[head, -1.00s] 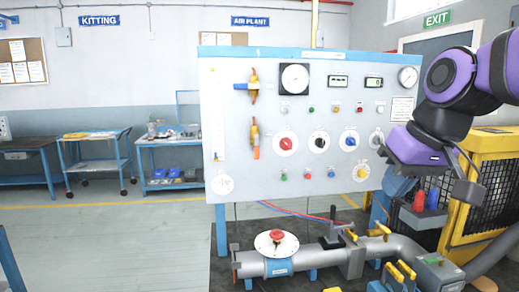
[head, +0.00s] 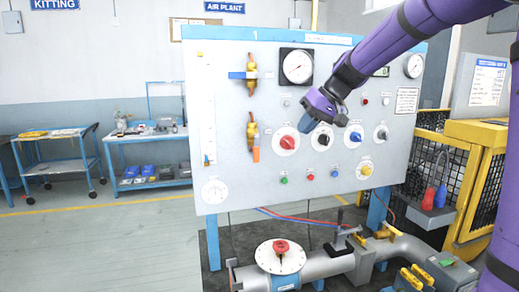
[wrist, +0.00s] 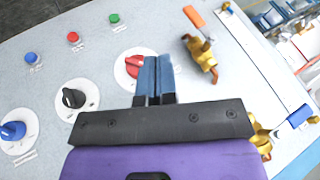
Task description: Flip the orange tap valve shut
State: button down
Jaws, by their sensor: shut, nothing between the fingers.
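The orange tap valve is on the left part of the grey panel. Its brass body (head: 252,130) stands upright and its orange handle (head: 256,155) hangs straight down, in line with the body. In the wrist view its brass body (wrist: 203,53) and orange handle (wrist: 195,16) are at the upper right, clear of my fingers. My gripper (head: 306,124) is shut and empty, in front of the panel to the right of the valve, near the red knob (head: 286,142). Its blue fingertips (wrist: 152,62) overlap the red knob in the wrist view; contact cannot be told.
A second brass valve (head: 251,88) with a sideways blue handle (head: 237,75) sits above the orange one. Black (head: 322,139) and blue (head: 355,137) knobs are right of the red knob. A large pipe (head: 325,263) runs below the panel. Open floor (head: 110,235) lies left.

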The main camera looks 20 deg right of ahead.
aim_at(257, 155)
jog(key=shift+w+f, duration=0.1)
jog(key=shift+w, duration=0.95)
jog(key=shift+a+f, duration=0.1)
jog(key=w+a+f, duration=0.3)
jog(key=a+f, duration=0.4)
jog(key=a, duration=0.1)
jog(key=shift+w+a+f, duration=0.25)
jog(key=shift+w+f, duration=0.1)
jog(key=shift+f, duration=0.05)
